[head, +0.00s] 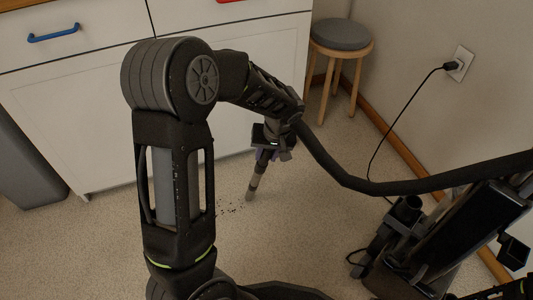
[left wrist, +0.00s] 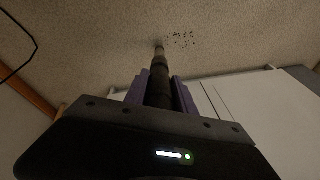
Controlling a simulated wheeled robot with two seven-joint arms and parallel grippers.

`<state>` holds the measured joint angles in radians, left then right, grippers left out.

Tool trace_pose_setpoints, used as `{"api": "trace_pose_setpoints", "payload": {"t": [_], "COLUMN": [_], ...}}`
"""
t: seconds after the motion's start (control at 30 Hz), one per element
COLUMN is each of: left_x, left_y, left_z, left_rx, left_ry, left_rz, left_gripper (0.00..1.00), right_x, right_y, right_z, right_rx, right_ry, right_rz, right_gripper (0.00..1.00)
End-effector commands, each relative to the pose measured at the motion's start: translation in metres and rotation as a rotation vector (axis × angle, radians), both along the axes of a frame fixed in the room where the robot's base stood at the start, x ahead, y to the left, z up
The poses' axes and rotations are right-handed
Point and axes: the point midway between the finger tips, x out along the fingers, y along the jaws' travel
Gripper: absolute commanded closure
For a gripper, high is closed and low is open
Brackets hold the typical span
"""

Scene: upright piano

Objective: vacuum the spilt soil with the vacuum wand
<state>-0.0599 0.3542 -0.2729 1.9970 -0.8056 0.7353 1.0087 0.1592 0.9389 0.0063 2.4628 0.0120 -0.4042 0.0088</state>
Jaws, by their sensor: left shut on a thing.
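My left gripper (head: 264,152) is shut on the vacuum wand (head: 254,184), which points down to the floor in the head view. In the left wrist view the wand (left wrist: 158,80) runs out between the purple fingers of the gripper (left wrist: 158,96). Its tip is at or just above the floor, beside the soil; I cannot tell if it touches. The spilt soil (head: 231,209) is a small scatter of dark specks just left of the tip. It also shows in the left wrist view (left wrist: 181,40). My right gripper is not clearly in view.
White cabinets (head: 75,125) stand behind, a stool (head: 341,38) at the back, a grey bin (head: 25,165) at left.

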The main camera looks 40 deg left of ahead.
Motion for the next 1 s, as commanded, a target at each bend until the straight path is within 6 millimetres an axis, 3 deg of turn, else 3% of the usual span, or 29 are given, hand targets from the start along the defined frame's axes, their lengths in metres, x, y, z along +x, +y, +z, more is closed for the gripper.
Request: {"api": "trace_pose_setpoints", "payload": {"t": [0.27,1.0], "left_x": [-0.007,-0.054], "left_y": [0.006,0.038], "left_z": [0.001,0.0], "left_rx": [0.0,0.0], "left_ry": [-0.002,-0.002], "left_rz": [0.0,0.001], "left_gripper": [1.0,1.0], "right_x": [0.0,0.0], "right_y": [0.0,0.0], "right_z": [-0.001,-0.007], "right_rx": [0.0,0.0], "right_ry": [0.0,0.0], "right_rz": [0.0,0.0], "right_gripper": [1.0,1.0]}}
